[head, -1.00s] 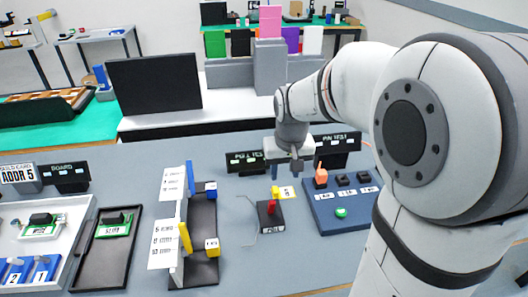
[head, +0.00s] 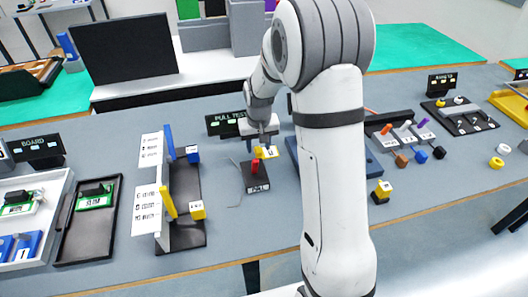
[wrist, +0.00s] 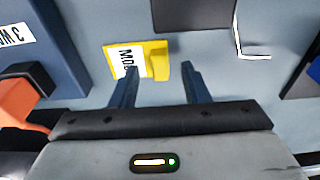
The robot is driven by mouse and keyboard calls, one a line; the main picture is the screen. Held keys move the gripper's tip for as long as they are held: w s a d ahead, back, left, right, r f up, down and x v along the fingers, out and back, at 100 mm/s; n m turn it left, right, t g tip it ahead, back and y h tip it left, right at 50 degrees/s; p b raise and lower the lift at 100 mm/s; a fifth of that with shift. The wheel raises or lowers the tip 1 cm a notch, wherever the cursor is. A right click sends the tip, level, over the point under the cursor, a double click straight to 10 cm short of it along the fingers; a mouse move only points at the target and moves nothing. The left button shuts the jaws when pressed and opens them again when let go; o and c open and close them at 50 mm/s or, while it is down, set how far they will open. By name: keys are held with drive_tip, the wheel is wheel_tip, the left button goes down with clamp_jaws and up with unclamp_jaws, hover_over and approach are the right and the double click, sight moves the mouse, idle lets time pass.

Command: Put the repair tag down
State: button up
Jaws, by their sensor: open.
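The repair tag is a small yellow piece with a white lettered label (wrist: 152,60). In the head view the tag (head: 268,153) lies on the grey bench, just behind a black block with a red peg (head: 256,177). My gripper (wrist: 158,70) is open and empty, with its two dark fingers spread apart. In the wrist view the tag shows beyond the fingertips, partly overlapped by the left one. In the head view my gripper (head: 262,138) is just over the tag. Whether a finger touches it I cannot tell.
The pull test sign (head: 228,123) stands behind the tag. A thin wire (head: 237,185) lies left of the block, and a blue board (wrist: 50,50) is close to my gripper. A black rack (head: 186,215) with yellow and blue pieces stands further left.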

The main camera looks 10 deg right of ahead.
drive_tip(key=shift+w+f, duration=0.1)
drive_tip(key=shift+f, duration=0.5)
drive_tip(key=shift+c, duration=0.5)
clamp_jaws()
